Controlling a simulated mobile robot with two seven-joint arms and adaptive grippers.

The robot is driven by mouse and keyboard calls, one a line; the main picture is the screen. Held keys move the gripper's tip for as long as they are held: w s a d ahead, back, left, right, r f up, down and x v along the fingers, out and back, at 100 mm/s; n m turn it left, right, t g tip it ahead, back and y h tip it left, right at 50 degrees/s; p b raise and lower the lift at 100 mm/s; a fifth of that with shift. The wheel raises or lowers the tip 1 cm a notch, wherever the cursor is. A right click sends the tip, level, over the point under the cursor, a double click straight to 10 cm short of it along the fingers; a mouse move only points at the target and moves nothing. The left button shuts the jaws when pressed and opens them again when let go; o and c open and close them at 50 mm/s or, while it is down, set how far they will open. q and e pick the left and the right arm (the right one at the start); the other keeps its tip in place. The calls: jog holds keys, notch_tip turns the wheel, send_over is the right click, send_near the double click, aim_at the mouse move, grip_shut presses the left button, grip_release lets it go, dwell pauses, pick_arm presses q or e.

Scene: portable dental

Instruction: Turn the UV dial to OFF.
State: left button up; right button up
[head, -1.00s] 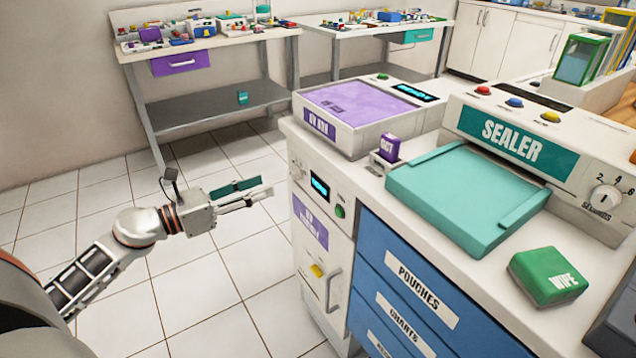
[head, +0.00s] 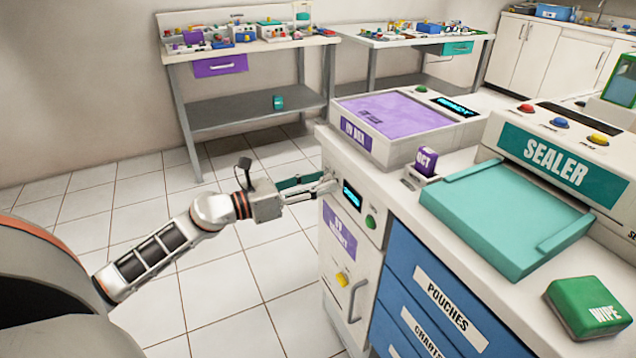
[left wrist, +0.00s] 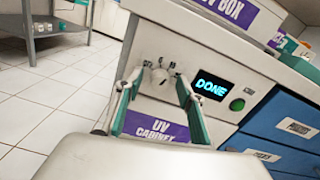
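The UV dial (left wrist: 160,77) is a small white knob on the front of the UV cabinet (head: 340,230), left of a display (left wrist: 210,85) reading DONE. Small dark marks sit above the dial; they and its pointer are too small to read. My left gripper (left wrist: 159,80) is open, with one finger on each side of the dial in the left wrist view. I cannot tell whether the fingers touch it. In the head view my left gripper (head: 318,186) is at the cabinet's upper left front and hides the dial. My right gripper is not in view.
A green button (head: 370,222) is right of the display. Below are a yellow knob (head: 342,280) and a door handle (head: 356,300). The purple-lidded UV box (head: 395,115) stands on the counter above. Blue drawers (head: 420,290) are to the right. The tiled floor at left is clear.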

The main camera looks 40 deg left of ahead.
pick_arm(q)
grip_shut()
